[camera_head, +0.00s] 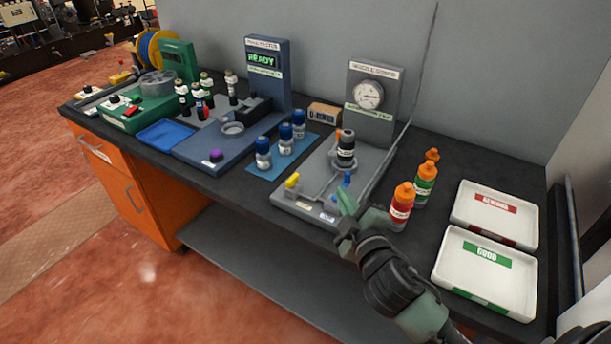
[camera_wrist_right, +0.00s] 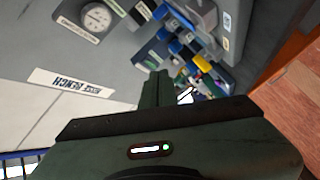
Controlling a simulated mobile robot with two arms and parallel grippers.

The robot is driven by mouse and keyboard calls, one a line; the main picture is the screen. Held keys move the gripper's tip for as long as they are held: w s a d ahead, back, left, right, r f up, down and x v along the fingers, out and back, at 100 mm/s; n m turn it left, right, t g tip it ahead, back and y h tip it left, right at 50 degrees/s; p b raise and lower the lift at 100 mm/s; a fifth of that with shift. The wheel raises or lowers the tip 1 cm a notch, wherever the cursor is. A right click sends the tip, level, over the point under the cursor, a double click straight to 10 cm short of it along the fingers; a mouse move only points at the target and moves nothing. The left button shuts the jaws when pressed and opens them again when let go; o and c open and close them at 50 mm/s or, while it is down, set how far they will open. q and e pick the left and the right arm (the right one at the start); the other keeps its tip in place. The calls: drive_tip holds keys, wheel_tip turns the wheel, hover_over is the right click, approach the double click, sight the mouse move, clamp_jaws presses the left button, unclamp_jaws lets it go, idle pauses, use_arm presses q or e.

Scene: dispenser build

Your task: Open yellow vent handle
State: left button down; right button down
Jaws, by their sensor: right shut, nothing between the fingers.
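The yellow vent handle (camera_head: 292,181) sits at the front left of the grey nozzle station base (camera_head: 315,208). A blue handle (camera_head: 346,180) is on the same base, further right. A dark bottle with a white band (camera_head: 346,150) stands upright on the station. My right gripper (camera_head: 347,203) is shut and empty beside the front right of the base, close to the blue handle and apart from the yellow one. Its closed fingers (camera_wrist_right: 157,88) show in the right wrist view, where a small yellow part (camera_wrist_right: 202,63) lies beyond them. My left gripper is out of view.
Orange-capped red (camera_head: 402,202) and green (camera_head: 425,183) bottles stand right of the station. White trays, one with a red label (camera_head: 525,215) and one labelled GOOD (camera_head: 525,285), lie further right. Blue-capped bottles (camera_head: 285,140) stand on a blue mat to the left.

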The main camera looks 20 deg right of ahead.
drive_tip(key=w+a+r+n+g+y, duration=0.2)
drive_tip(key=a+r+n+y, duration=0.45)
drive_tip(key=n, duration=0.65)
drive_tip(key=w+a+r+n+g+y, duration=0.2)
drive_tip(key=w+a+r+n+y, duration=0.15)
drive_tip(key=n+y, duration=0.75)
drive_tip(key=d+f+n+g+h, duration=0.2)
drive_tip(key=d+f+n+h, duration=0.2)
drive_tip(key=d, duration=0.3)
drive_tip(key=d+f+n+g+h, duration=0.3)
drive_tip(key=d+f+n+h, duration=0.1)
drive_tip(key=d+n+h, duration=0.1)
drive_tip(key=shift+w+d+f+h, duration=0.2)
drive_tip(key=shift+d+h, duration=0.25)
drive_tip(key=shift+d, duration=0.65)
